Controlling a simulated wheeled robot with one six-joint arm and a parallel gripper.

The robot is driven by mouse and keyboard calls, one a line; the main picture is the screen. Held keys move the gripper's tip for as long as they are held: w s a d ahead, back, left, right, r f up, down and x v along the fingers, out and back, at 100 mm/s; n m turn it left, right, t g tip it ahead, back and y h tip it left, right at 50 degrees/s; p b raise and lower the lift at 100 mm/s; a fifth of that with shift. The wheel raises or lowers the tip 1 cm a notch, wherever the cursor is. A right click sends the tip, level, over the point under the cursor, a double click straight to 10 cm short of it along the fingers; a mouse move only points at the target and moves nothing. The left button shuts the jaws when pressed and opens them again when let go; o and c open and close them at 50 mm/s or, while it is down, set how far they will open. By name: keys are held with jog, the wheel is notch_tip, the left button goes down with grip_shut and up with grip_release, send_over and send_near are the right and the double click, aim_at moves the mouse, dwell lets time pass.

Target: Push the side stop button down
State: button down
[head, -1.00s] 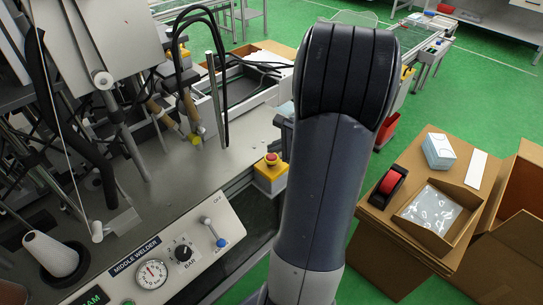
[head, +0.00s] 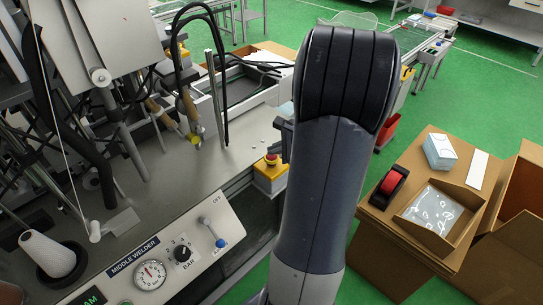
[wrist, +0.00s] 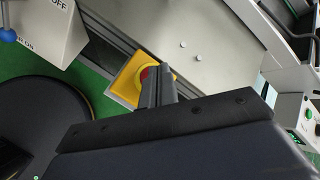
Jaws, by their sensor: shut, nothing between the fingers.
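The side stop button is a red mushroom button (head: 272,158) on a yellow box (head: 270,176) at the side of the grey machine bench, left of my arm in the head view. In the wrist view the yellow box (wrist: 126,82) lies just beyond my gripper (wrist: 158,70). The red button (wrist: 144,73) shows only partly there, as the fingers cover the rest. My gripper is shut and empty, with its fingertips over or close to the button. I cannot tell whether they touch it or how far down the button is.
A sloped control panel (head: 170,245) with a gauge and knobs stands left of the box. The grey bench top (head: 190,175) holds machine parts and hoses. Cardboard boxes (head: 440,260) with tape and a bag stand to the right.

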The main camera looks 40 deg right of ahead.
aim_at(275, 157)
jog(key=shift+f, duration=0.3)
jog(key=shift+r, duration=0.15)
jog(key=shift+r+p, duration=0.4)
jog(key=shift+r, duration=0.25)
jog(key=shift+r, duration=0.1)
jog(key=shift+r+p, duration=1.95)
jog(key=shift+r, duration=0.45)
